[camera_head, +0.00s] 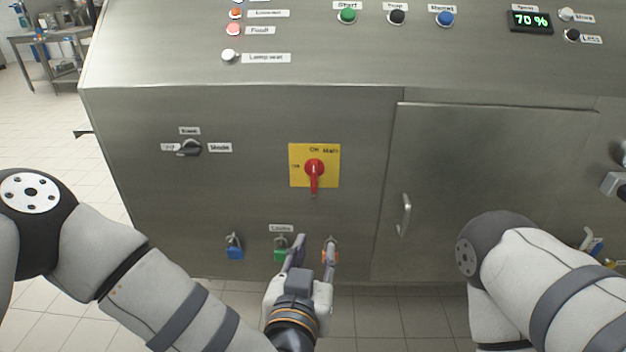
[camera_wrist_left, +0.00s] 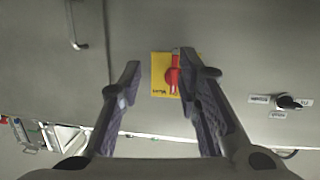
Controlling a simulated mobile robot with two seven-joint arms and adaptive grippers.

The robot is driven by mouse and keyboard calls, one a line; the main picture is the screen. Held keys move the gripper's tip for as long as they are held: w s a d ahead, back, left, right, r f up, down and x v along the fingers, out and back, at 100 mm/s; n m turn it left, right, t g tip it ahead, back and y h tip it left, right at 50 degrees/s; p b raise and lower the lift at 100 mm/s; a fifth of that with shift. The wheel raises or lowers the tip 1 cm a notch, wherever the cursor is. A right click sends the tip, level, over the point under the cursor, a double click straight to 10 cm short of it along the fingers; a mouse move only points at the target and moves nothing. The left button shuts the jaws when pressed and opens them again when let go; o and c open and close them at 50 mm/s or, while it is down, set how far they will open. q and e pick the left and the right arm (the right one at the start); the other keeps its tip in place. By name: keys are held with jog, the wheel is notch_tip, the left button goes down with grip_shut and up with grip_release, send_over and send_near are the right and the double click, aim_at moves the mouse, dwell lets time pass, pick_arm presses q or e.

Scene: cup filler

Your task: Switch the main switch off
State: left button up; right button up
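The main switch is a red rotary handle (camera_head: 314,172) on a yellow plate (camera_head: 299,178) on the front of the steel cabinet. Its handle hangs down in the head view, with ON lettering at the top of the plate. In the left wrist view the red handle (camera_wrist_left: 173,76) and yellow plate (camera_wrist_left: 158,88) lie beyond the fingers. My left gripper (camera_head: 313,243) is open and empty, below the switch and apart from it. In the left wrist view its fingers (camera_wrist_left: 160,75) stand wide apart. My right gripper is not in view; only my right arm shows.
A black selector knob (camera_head: 190,148) sits left of the switch. Below hang a blue padlock (camera_head: 235,252), a green padlock (camera_head: 281,254) and an orange padlock, partly hidden by my left gripper. A door handle (camera_head: 405,214) sticks out at right. Buttons line the sloped panel (camera_head: 300,65) above.

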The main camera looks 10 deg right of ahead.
aim_at(313, 167)
pick_arm(q)
jog(key=w+r+n+t+y, duration=0.1)
jog(key=w+r+t+y, duration=0.2)
jog(key=r, duration=0.4)
jog(key=shift+h, duration=0.5)
jog(key=w, duration=0.4)
jog(key=w+d+b, duration=0.1)
jog(key=w, duration=0.3)
jog(key=w+b, duration=0.1)
jog(key=w, duration=0.2)
jog(key=shift+w+d, duration=0.4)
jog(key=shift+w+r, duration=0.15)
jog(key=shift+w, duration=0.15)
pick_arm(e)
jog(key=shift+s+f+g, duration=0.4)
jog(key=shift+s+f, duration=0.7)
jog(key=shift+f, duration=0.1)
pick_arm(q)
jog(key=shift+c, duration=0.2)
grip_shut()
